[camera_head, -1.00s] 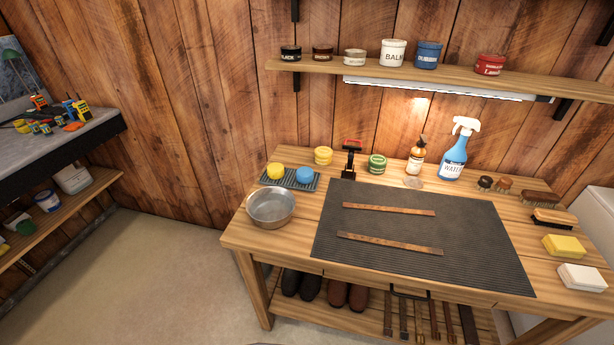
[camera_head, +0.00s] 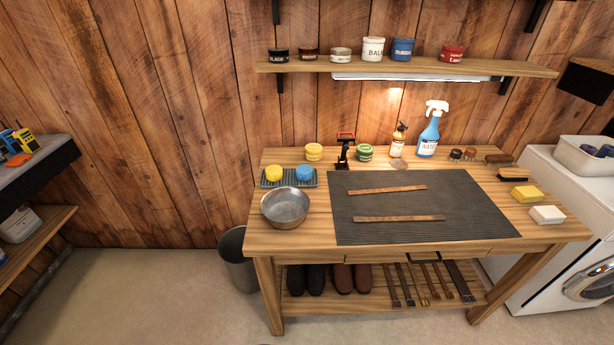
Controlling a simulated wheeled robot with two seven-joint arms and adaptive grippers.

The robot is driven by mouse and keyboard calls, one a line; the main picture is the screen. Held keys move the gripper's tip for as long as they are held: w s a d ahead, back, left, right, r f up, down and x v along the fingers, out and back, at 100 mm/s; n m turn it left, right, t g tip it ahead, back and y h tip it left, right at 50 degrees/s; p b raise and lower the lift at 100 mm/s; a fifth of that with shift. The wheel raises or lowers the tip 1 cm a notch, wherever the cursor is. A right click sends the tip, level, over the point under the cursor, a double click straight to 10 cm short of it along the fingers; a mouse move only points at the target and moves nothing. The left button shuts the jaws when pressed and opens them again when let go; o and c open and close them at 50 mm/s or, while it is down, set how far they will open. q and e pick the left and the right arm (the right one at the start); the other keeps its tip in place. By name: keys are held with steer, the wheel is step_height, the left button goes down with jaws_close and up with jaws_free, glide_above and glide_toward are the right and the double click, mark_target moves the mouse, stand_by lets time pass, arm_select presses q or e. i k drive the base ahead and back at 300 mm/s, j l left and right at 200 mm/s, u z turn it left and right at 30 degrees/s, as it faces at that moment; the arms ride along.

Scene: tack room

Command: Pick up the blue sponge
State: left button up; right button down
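The blue sponge (camera_head: 304,172) is a small round piece on a dark ribbed tray (camera_head: 289,184) at the back left of the wooden workbench. A similar yellow sponge (camera_head: 274,173) sits just left of it on the same tray. A metal bowl (camera_head: 285,208) stands in front of the tray. Neither of my grippers shows in the head view.
The workbench (camera_head: 260,235) carries a dark ribbed mat (camera_head: 420,205) with two leather strips. A black stand (camera_head: 345,150), jars and a blue spray bottle (camera_head: 429,135) line the back. A bin (camera_head: 238,262) stands left of the bench. Open floor lies in front.

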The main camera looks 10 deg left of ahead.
mark_target(304, 171)
steer(key=k+j+z, duration=0.25)
steer(key=j, duration=0.2)
steer(key=k+j+z, duration=0.1)
steer(key=j+z, duration=0.15)
steer(key=j, duration=0.15)
steer(key=k+j+z, duration=0.25)
steer(key=j, duration=0.15)
steer(key=k+j+z, duration=0.25)
steer(key=i+j, duration=0.05)
steer(key=j, duration=0.05)
